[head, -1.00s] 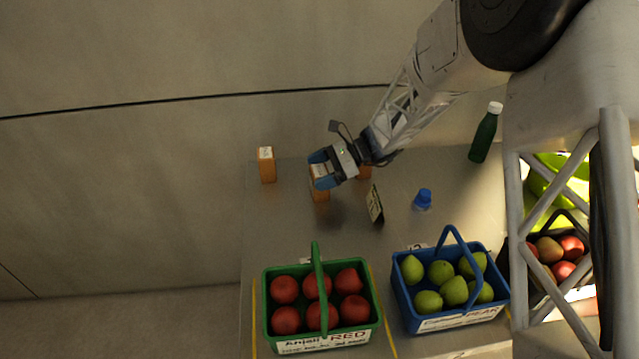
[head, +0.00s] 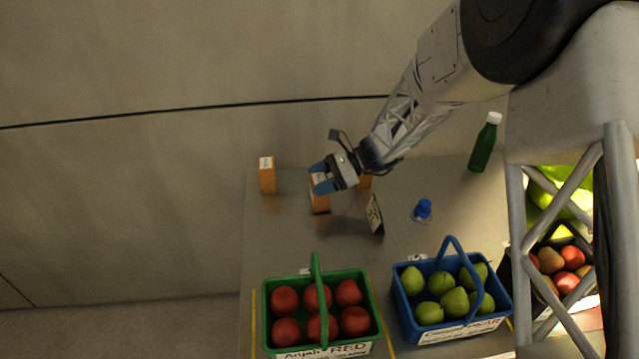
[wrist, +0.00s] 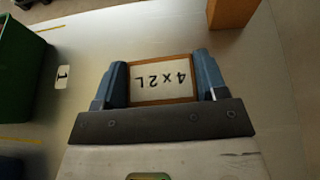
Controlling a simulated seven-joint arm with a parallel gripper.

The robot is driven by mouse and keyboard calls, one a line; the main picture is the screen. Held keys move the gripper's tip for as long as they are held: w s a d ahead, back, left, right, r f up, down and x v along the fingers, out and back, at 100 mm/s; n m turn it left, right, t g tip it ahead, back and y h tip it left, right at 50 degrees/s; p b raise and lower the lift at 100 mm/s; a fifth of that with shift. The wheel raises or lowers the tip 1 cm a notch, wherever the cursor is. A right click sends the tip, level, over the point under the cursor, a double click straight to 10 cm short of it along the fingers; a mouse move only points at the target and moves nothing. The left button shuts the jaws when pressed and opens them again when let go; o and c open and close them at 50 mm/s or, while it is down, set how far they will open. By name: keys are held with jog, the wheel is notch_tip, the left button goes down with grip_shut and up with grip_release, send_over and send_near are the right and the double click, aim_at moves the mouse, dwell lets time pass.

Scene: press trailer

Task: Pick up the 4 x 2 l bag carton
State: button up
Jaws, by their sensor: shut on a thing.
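The 4 x 2 l bag carton (wrist: 163,80) is an orange-brown box with a white top label reading "4 x 2L", upside down in the wrist view. My gripper (wrist: 162,84) is shut on it, one blue finger against each side. In the head view my gripper (head: 322,180) covers part of the carton (head: 320,201), whose orange side shows below the fingers. I cannot tell whether the carton touches the table.
Another orange carton (head: 267,177) stands to the left, and one (head: 364,181) is partly hidden behind my gripper. A small sign (head: 375,214), a blue-capped bottle (head: 422,211) and a green bottle (head: 484,143) stand to the right. Green (head: 375,318) and blue (head: 399,303) fruit baskets stand in front.

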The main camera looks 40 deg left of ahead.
jog(key=shift+r, duration=0.45)
notch_tip(320, 180, up, 2)
jog(key=shift+r, duration=0.1)
jog(key=s+d+r, duration=0.1)
jog(key=s+d, duration=0.9)
jog(key=d, duration=0.2)
jog(key=shift+s+d+r, duration=0.15)
jog(key=shift+r, duration=0.05)
